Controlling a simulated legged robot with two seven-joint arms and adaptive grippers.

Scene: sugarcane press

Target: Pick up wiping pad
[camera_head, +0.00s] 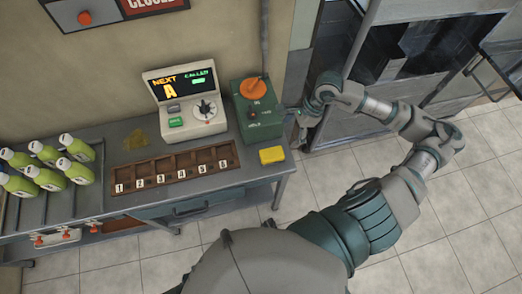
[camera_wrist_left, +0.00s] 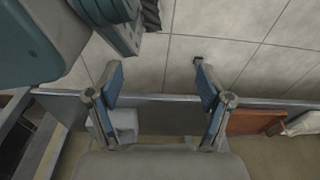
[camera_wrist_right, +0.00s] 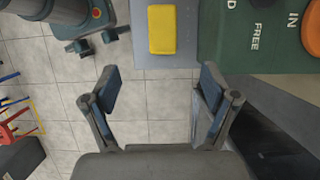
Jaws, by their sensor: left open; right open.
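The wiping pad is a yellow block (camera_head: 272,155) lying flat at the right end of the metal table, beside the green box. In the right wrist view the pad (camera_wrist_right: 162,30) shows ahead of my open fingers, near the table edge. My right gripper (camera_head: 297,116) is beside the green box, up and to the right of the pad, apart from it; its spread fingers are empty in the right wrist view (camera_wrist_right: 160,82). My left gripper (camera_wrist_left: 158,82) is open and empty in the left wrist view, with floor and a table edge behind it; it is outside the head view.
The green box (camera_head: 256,112) with an orange top stands next to the pad. Left of it are a display machine (camera_head: 187,105), a brown numbered rack (camera_head: 172,170) and several green bottles (camera_head: 45,165). Tiled floor (camera_head: 330,185) lies right of the table (camera_head: 105,140).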

